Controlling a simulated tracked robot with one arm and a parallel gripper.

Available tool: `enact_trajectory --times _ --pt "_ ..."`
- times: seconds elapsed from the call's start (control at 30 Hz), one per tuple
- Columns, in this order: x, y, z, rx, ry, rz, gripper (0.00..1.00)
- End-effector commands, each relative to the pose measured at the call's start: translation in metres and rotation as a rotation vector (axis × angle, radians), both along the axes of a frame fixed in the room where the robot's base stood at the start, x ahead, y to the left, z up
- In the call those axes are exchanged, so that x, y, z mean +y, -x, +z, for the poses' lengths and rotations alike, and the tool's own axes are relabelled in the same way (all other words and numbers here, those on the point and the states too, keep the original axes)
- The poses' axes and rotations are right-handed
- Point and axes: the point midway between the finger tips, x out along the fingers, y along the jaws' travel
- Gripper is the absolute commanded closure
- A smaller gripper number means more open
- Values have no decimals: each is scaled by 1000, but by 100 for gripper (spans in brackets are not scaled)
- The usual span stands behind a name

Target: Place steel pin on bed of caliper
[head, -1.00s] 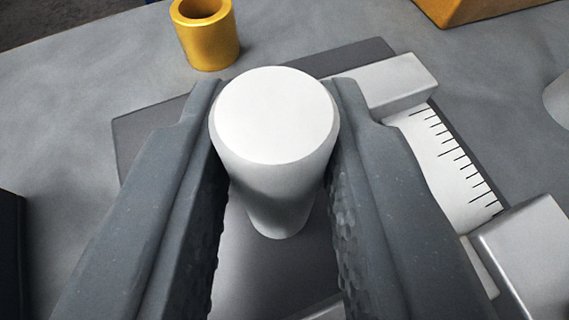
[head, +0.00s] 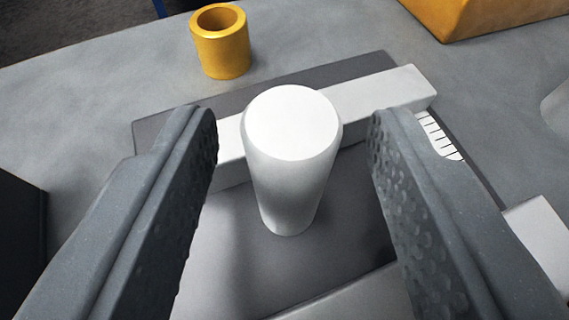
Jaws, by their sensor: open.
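The steel pin (head: 290,165), a pale cylinder, stands upright on the grey bed (head: 345,245) of the caliper in the head view. A light bar of the caliper (head: 370,95) runs behind the pin, and its ruled scale (head: 438,137) shows partly at the right, behind a finger. My gripper (head: 294,140) is open, with one dark textured finger on each side of the pin and a visible gap to both. The pin's far side and the bed under the fingers are hidden.
A yellow hollow cylinder (head: 222,55) stands behind the caliper on the grey table (head: 80,95). A yellow block (head: 475,18) is at the back right. A dark object (head: 20,230) is at the left edge. The table between the yellow things is clear.

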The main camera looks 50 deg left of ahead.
Motion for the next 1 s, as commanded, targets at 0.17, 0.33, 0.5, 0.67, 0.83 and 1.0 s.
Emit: enact_trajectory --times 0.17,0.33,0.5,0.67,0.83,1.0 --pt "-19 17 9 3 0 -2 57" --pt "-37 32 20 0 2 -3 57" --pt "-54 48 28 4 2 -3 57" --pt "-66 59 36 -1 1 -1 57" --pt "-72 66 40 0 0 -1 57" --pt "-74 68 40 1 0 0 57"
